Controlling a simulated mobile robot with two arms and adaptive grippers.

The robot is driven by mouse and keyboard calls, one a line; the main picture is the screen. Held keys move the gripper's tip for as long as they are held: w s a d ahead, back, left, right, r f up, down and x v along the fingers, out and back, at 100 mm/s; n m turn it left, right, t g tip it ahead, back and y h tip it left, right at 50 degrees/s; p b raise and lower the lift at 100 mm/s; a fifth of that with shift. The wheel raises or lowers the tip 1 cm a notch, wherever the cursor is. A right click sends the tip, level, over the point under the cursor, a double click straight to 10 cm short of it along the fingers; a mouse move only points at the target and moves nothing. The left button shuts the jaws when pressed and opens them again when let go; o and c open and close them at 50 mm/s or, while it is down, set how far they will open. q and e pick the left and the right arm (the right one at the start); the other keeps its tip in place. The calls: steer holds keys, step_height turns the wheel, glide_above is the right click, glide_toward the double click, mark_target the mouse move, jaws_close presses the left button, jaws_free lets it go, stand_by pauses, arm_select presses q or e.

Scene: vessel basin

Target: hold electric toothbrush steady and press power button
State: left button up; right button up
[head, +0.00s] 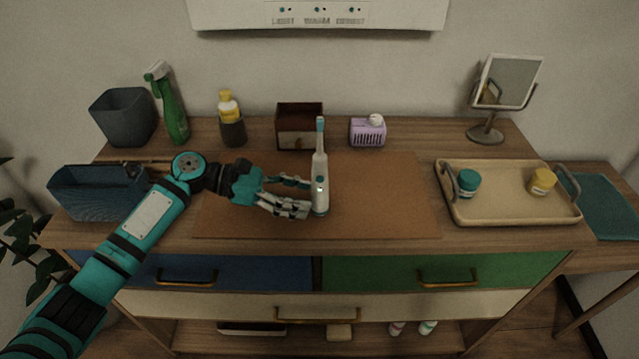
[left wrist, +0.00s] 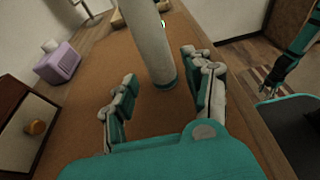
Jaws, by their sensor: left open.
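The electric toothbrush (head: 320,186), white with a teal brush head and teal marks, stands upright on the brown mat (head: 385,205). A small button shows on its front. My left gripper (head: 302,197) is open just left of the handle, with its fingers pointing at it. In the left wrist view the toothbrush handle (left wrist: 151,42) stands ahead of and between the spread fingers of my left gripper (left wrist: 166,82), not clamped. In the left wrist view a teal and dark part of what looks like my right arm shows at the right edge; its jaw state is unclear.
A tan tray (head: 510,214) with a teal-lidded jar and a yellow-lidded jar stands at the right. A blue basket (head: 95,193) is at the left. A spray bottle (head: 172,110), wooden box (head: 299,130), purple holder (head: 368,132) and mirror (head: 505,85) line the back. The mat's right half is clear.

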mark_target(314, 199)
arm_select(q)
steer(key=shift+p+x, duration=0.5)
steer(key=shift+x, duration=1.25)
arm_select(e)
steer(key=shift+r, duration=0.8)
arm_select(q)
steer(key=c, duration=0.7)
arm_select(e)
steer(key=shift+c, duration=0.4)
steer(key=shift+a, duration=0.1)
jaws_close()
